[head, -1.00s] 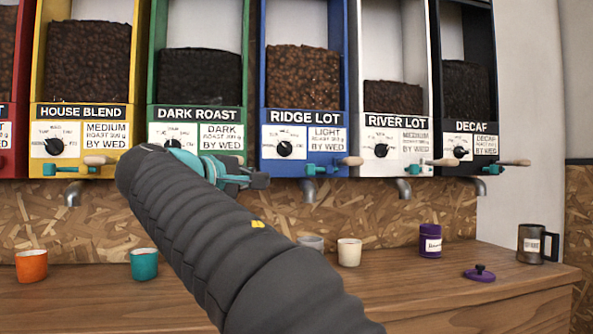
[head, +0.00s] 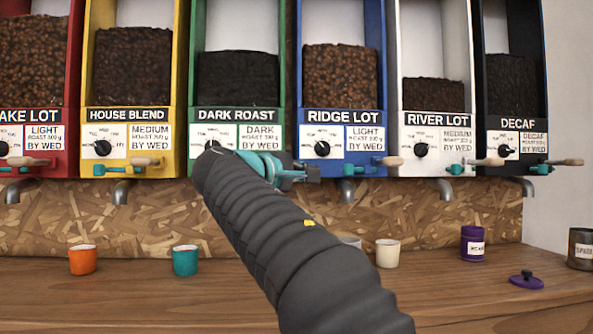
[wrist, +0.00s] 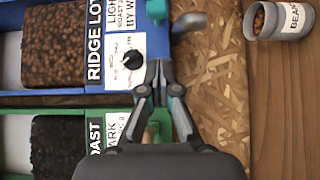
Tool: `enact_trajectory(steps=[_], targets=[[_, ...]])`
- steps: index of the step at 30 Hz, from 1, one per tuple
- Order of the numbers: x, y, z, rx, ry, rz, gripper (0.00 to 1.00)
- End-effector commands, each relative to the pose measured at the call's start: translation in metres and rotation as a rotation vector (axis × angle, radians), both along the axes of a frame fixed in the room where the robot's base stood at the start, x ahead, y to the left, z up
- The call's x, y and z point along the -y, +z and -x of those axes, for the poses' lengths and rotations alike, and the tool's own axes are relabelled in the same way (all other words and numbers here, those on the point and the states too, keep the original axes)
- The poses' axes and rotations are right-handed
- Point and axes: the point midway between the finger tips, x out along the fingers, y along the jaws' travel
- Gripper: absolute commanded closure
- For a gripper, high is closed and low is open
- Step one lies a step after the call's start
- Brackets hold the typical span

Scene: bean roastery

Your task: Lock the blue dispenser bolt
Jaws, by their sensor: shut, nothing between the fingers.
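The blue dispenser, labelled RIDGE LOT (head: 341,117), hangs in the middle of the row in the head view. Its bolt is a teal bar (head: 362,170) with a pale wooden knob (head: 390,161) pointing right, low on its front. My gripper (head: 312,173) is at the blue dispenser's lower left corner, left of the bolt. In the wrist view the blue dispenser (wrist: 95,60) shows with its black dial (wrist: 132,58). My gripper (wrist: 160,70) is shut and empty there, its tips near the dial plate. The bolt is not clear in the wrist view; whether the gripper touches it I cannot tell.
The green dispenser (head: 237,115) is on the left and the white one (head: 436,120) on the right, each with a bolt. Metal spouts (head: 347,190) hang below. The wooden counter (head: 130,300) holds orange (head: 82,260), teal (head: 185,261) and cream cups (head: 387,254) and a purple canister (head: 473,244).

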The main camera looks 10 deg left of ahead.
Motion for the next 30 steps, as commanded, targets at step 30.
enact_trajectory(steps=[30], targets=[[0.060, 0.000, -0.042, 0.000, 0.000, -0.001, 1.00]])
